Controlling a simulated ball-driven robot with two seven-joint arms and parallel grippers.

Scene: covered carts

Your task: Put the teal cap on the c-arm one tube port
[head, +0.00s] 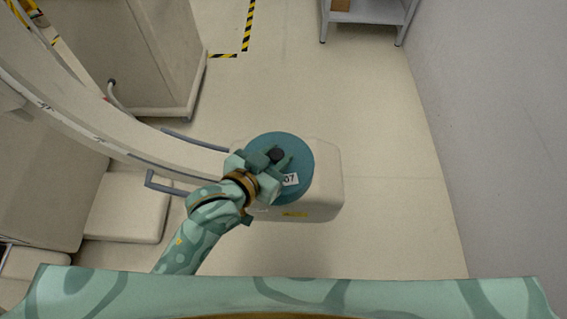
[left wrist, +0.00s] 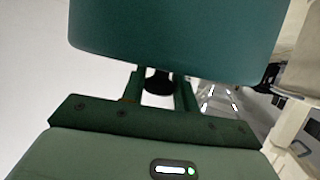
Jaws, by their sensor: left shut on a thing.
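The teal cap (head: 300,156) is a round disc with a dark knob (head: 277,155) in its middle and a white label ending in "07". My left gripper (head: 273,158) is shut on the knob. In the left wrist view the two fingers stand on either side of the knob (left wrist: 158,84), and the teal cap (left wrist: 178,38) fills the top. In the head view the cap overlaps the beige tube housing (head: 328,178) at the end of the c-arm (head: 120,140). The cap hides the port, and I cannot tell whether it touches the housing. My right gripper is out of view.
Blue-grey handle bars (head: 165,186) stick out left of the housing, close to my left arm. A beige cabinet (head: 165,60) stands at upper left, a grey cart (head: 368,12) at the top. A wall (head: 490,120) bounds the right; the floor between is clear.

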